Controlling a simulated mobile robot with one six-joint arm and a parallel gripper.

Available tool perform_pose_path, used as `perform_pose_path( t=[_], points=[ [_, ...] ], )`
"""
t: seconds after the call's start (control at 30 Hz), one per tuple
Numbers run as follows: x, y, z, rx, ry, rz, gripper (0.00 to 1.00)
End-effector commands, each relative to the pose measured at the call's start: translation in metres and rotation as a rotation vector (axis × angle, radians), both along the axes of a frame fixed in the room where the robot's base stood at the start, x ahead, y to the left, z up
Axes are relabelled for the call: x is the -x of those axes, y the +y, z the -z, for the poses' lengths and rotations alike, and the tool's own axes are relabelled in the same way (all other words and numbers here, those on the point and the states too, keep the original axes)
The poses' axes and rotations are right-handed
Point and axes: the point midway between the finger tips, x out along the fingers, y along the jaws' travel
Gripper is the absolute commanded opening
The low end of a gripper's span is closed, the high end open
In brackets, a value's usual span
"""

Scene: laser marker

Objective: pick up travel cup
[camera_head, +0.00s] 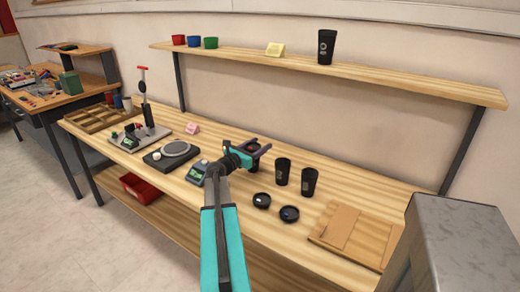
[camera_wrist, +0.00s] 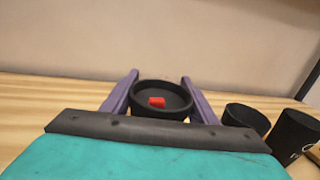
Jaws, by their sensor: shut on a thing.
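A black travel cup (camera_wrist: 162,108) is between the two purple fingers of my gripper (camera_wrist: 160,78) in the wrist view. The fingers lie along its left and right sides and are shut on it. A small red piece shows in its round top; I cannot tell whether this is part of a lid. In the head view my gripper (camera_head: 262,147) is over the middle of the workbench, and the cup (camera_head: 253,149) is partly hidden by it. I cannot tell whether its base touches the bench.
Two black cups (camera_head: 282,172) (camera_head: 309,182) stand close on the right, with two round black pieces (camera_head: 261,200) (camera_head: 289,213) in front. A wooden board (camera_head: 350,232) lies farther right. A scale-like device (camera_head: 172,153) is left. A shelf (camera_head: 400,78) above holds another black cup (camera_head: 326,47).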

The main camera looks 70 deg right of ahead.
Motion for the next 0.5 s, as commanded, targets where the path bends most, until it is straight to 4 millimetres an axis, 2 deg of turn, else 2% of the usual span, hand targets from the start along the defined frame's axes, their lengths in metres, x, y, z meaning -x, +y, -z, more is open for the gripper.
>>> perform_pose_path(
  t=[0.17, 0.5],
  points=[
    [0.0, 0.0, -0.022, 0.003, -0.001, -0.001, 0.44],
    [0.005, 0.048, -0.023, 0.001, 0.001, -0.001, 0.44]
  ],
)
